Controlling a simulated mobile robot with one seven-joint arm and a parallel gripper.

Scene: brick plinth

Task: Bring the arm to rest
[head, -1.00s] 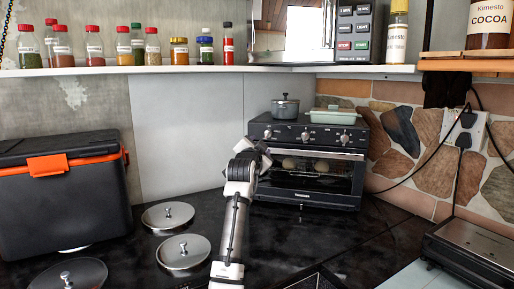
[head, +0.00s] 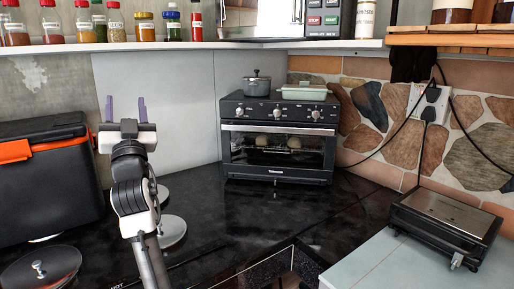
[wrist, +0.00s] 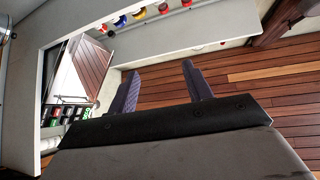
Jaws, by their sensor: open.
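My gripper (head: 126,110) is in the left half of the head view, raised above the black counter (head: 255,215). Its two purple-grey fingers point up and stand wide apart with nothing between them. In the wrist view my gripper (wrist: 162,85) is also open and empty, with the wooden ceiling and the underside of a shelf beyond it. The arm rises from the bottom of the head view, in front of the pot lids and the grey wall panel.
A black toaster oven (head: 278,140) stands at the back, with a grey pot (head: 256,86) and a green dish (head: 309,92) on top. A black cooler (head: 45,180) is at left. A shelf (head: 200,46) with jars runs above. A grill (head: 445,222) sits at right.

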